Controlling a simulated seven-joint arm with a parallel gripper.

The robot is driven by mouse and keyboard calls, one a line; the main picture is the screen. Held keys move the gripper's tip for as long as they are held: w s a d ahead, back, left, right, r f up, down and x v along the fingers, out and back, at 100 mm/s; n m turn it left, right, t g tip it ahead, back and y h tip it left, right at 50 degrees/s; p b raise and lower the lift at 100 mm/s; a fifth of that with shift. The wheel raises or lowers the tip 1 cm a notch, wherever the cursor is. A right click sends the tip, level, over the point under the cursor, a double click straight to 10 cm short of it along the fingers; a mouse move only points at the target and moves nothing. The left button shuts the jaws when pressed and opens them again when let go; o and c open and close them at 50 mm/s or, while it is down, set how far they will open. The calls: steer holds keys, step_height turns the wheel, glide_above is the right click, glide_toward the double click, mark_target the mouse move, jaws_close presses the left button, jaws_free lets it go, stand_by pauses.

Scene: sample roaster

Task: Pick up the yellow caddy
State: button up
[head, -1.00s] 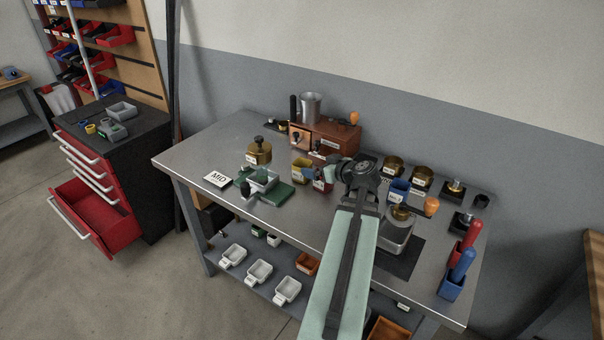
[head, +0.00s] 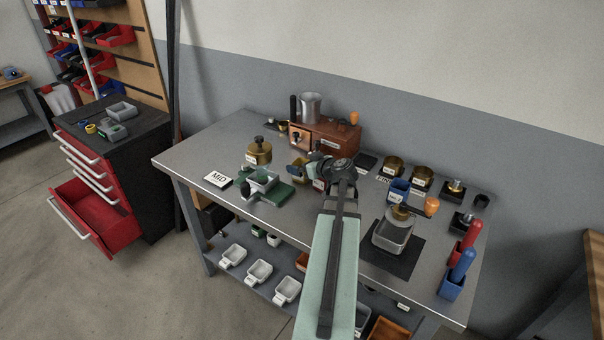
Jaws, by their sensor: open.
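The yellow caddy (head: 298,171) stands on the metal workbench, left of my arm and in front of the brown wooden box. It is small and its right side is partly hidden by my gripper. My gripper (head: 309,167) is open and points left, with its jaws at or just over the yellow caddy. I cannot tell whether the jaws touch it or are around it. A red caddy (head: 319,185) stands just right of the yellow one, mostly hidden by my gripper.
The brown box (head: 338,137) is close behind. A blue caddy (head: 398,191) and a grey pan (head: 393,235) stand to the right.

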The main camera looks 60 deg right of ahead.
steer(key=shift+c, duration=0.5)
steer(key=c, duration=1.2)
step_height(320, 180, up, 9)
steer(key=w+d+r, duration=0.3)
steer(key=d+r, duration=0.6)
steer(key=d, duration=0.2)
steer(key=w+d+r, duration=0.3)
steer(key=d+r, duration=0.7)
steer(key=d, duration=0.2)
steer(key=shift+w, duration=0.3)
steer(key=shift+r, duration=0.1)
